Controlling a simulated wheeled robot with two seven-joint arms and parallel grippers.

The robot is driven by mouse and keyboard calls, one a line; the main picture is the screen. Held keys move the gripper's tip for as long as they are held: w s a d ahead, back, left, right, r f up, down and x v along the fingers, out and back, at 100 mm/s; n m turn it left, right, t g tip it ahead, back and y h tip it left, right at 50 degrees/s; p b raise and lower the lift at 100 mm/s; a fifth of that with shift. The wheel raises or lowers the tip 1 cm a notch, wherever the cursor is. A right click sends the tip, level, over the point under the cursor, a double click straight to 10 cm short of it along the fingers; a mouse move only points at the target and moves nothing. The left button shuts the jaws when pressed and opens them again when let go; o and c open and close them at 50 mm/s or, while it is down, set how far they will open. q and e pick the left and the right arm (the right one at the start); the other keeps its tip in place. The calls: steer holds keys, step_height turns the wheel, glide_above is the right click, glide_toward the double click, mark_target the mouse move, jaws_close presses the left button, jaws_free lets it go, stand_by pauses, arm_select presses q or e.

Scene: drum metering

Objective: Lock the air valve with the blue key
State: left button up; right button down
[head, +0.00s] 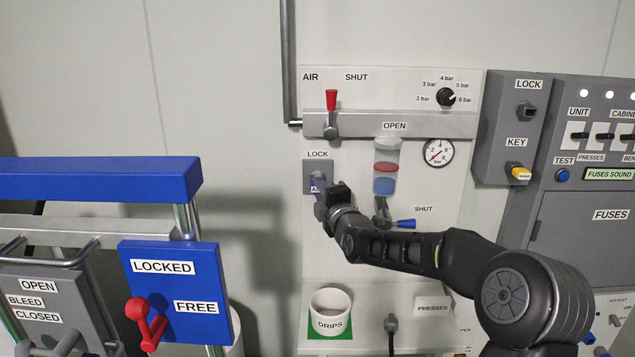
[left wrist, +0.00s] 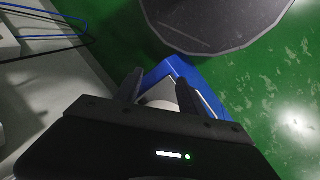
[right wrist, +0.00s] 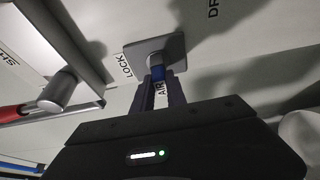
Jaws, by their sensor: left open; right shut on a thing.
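The blue key (right wrist: 158,74) with its white AIR tag (right wrist: 161,89) is between the fingers of my right gripper (right wrist: 162,92), which is shut on it. Its front end meets the round barrel of the grey LOCK plate (right wrist: 174,47); how deep it sits is hidden. In the head view my right gripper (head: 320,197) is just below the middle of the lock plate (head: 318,168). The air valve's red lever (head: 331,101) stands upright above, between AIR and SHUT. My left gripper (left wrist: 158,90) is open and empty in its own wrist view, away from the panel.
A clear cup (head: 386,165) and a blue-handled tap (head: 404,223) are right of the lock. The DRIPS pot (head: 331,311) stands below. A grey KEY box with a yellow key (head: 518,172) is farther right. A blue LOCKED/FREE stand (head: 175,295) is at front left.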

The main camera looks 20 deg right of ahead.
steer(key=m+b, duration=0.2)
steer(key=b, duration=0.2)
steer(key=m+t+b, duration=0.1)
steer(key=m+b, duration=0.1)
steer(key=b, duration=0.3)
steer(key=shift+f+m+h, duration=0.2)
steer(key=shift+m+h, duration=0.1)
stand_by(0.8)
stand_by(0.4)
